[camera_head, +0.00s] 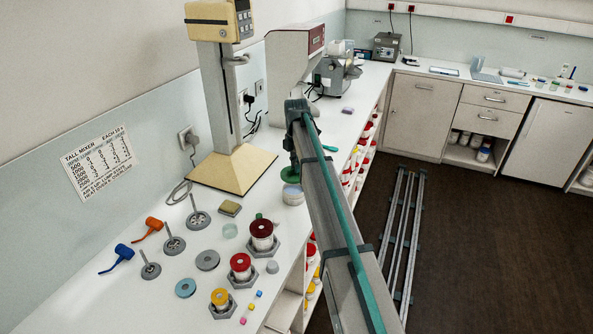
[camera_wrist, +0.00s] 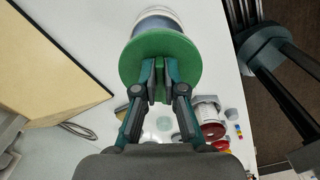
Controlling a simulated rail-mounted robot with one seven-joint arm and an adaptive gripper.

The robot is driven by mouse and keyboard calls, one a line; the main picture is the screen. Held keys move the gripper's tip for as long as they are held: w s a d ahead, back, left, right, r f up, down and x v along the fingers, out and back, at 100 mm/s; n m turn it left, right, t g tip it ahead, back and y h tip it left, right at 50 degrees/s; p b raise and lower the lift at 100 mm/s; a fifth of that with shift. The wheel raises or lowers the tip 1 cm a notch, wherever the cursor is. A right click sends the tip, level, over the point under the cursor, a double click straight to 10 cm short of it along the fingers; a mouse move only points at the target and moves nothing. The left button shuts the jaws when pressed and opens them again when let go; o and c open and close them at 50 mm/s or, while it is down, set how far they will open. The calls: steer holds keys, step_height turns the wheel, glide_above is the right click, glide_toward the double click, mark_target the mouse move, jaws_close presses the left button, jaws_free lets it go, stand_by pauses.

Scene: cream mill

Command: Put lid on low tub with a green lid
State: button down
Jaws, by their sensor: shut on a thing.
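A round green lid (camera_wrist: 187,63) is held in my gripper (camera_wrist: 159,78), whose fingers are shut on its raised middle. In the head view the lid (camera_head: 290,174) shows just above a low white tub (camera_head: 293,196), and my gripper (camera_head: 291,160) is mostly hidden by my arm. In the wrist view the tub (camera_wrist: 152,13) lies beyond the lid, off centre toward the top edge. The lid covers part of the tub in both views. I cannot tell whether lid and tub touch.
A cream mixer stand (camera_head: 236,168) is left of the tub. A yellow sponge (camera_head: 230,208), a clear dish (camera_head: 230,231) and red-topped jars (camera_head: 262,235) stand nearer on the white counter. Grey discs lie left. The counter's edge with shelves is close on the right.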

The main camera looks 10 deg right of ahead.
steer(key=shift+w, duration=0.1)
steer(key=shift+w+d+f, duration=0.2)
steer(key=shift+w+f, duration=0.05)
steer(key=shift+f, duration=0.25)
steer(key=shift+s+a+f+b, duration=0.1)
steer(key=shift+f+b, duration=0.6)
steer(key=shift+f, duration=0.1)
steer(key=shift+f+b, duration=0.45)
steer(key=shift+f, duration=1.05)
steer(key=shift+f, duration=0.65)
stand_by(0.9)
steer(key=c, duration=0.7)
jaws_free()
steer(key=shift+r, duration=0.15)
